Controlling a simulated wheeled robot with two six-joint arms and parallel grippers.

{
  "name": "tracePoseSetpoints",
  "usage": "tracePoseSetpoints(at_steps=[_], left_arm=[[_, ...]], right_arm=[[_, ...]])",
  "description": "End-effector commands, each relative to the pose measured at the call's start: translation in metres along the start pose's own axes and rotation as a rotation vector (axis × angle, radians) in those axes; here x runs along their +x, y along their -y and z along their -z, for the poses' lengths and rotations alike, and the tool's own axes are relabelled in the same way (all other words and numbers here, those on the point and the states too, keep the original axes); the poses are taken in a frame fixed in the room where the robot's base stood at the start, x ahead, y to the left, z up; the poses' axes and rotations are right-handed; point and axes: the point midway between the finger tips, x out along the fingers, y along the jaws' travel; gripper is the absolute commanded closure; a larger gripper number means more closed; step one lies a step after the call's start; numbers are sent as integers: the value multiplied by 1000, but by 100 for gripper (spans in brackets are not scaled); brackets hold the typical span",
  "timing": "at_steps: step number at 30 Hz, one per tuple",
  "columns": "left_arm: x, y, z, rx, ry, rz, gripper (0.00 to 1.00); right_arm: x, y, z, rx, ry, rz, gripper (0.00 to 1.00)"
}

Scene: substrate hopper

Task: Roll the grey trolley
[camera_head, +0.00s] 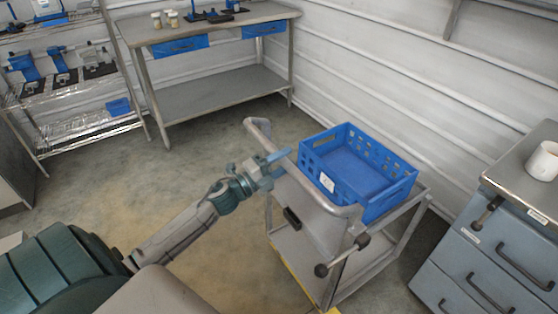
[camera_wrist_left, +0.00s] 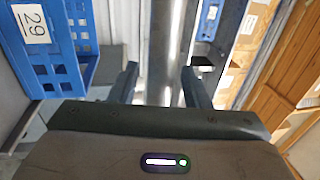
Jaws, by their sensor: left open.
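The grey trolley (camera_head: 312,222) stands on the floor right of centre in the head view, with a push handle (camera_head: 334,208) along its near left side. My left gripper (camera_head: 278,164) is at this handle. In the left wrist view the grey handle bar (camera_wrist_left: 160,40) runs between the two open fingers (camera_wrist_left: 160,84), which stand apart from it on both sides. A blue crate (camera_head: 357,170) with a white label sits on the trolley's top; it also shows in the left wrist view (camera_wrist_left: 38,62). My right gripper is not in view.
A grey drawer cabinet (camera_head: 462,262) with a white mug (camera_head: 543,161) on top stands right of the trolley. A workbench (camera_head: 215,30) and a wire shelf (camera_head: 85,88) stand at the back left. The corrugated wall is behind the trolley. Floor (camera_head: 190,160) left of it is clear.

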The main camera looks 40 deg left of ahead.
Motion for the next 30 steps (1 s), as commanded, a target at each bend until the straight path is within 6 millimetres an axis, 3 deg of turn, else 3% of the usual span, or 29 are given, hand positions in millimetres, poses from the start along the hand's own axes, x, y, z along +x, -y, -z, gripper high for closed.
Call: tracePoseSetpoints(at_steps=[4, 15, 27, 30], left_arm=[[-4, -1, 0, 2, 0, 0, 57], [-29, -4, 0, 1, -2, -4, 57], [-56, 0, 0, -1, 0, -4, 57], [-63, 2, 0, -1, -2, -5, 57]], right_arm=[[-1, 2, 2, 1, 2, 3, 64], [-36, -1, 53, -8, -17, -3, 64], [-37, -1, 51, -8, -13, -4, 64], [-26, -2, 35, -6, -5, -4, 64]])
